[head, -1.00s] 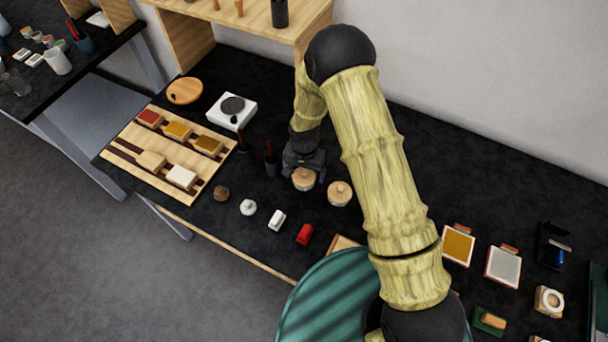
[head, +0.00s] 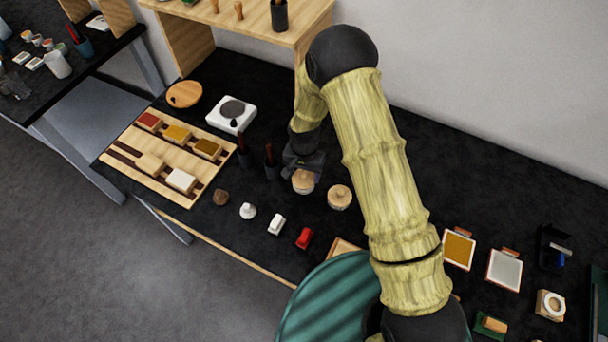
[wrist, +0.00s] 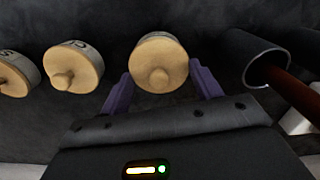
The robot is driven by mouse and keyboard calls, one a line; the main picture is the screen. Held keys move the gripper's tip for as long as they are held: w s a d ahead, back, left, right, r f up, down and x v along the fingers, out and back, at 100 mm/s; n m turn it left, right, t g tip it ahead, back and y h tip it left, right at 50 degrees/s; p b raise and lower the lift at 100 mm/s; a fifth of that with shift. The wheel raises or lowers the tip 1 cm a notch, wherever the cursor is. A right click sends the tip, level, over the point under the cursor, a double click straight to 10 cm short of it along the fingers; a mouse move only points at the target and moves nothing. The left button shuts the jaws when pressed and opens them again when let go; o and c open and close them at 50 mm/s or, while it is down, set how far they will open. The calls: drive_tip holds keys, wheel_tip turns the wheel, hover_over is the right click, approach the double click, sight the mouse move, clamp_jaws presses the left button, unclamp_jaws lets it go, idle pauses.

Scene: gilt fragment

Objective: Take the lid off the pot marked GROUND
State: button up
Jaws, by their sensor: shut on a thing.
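My gripper (wrist: 162,88) has its two purple fingers on either side of a round wooden lid with a knob (wrist: 160,64) and is shut on it; in the head view my gripper (head: 304,168) is at the same lid (head: 303,181). The lid sits at a pale pot, whose lettering I cannot read. A second lidded pot (wrist: 72,66) stands beside it, with part of a letter showing; it is also in the head view (head: 340,197). A third lidded pot (wrist: 16,74) is at the wrist view's left edge, and my arm hides it in the head view.
A dark cup with a brush (wrist: 255,60) stands close beside my gripper. A wooden rack of colour blocks (head: 165,160) and a white scale (head: 231,113) lie to the left. Small items, including a red one (head: 304,238), lie in front. A shelf (head: 240,20) stands behind.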

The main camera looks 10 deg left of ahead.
sight(304, 172)
wheel_tip(304, 172, up, 9)
drive_tip(key=shift+r+b, duration=0.1)
drive_tip(key=shift+b, duration=1.15)
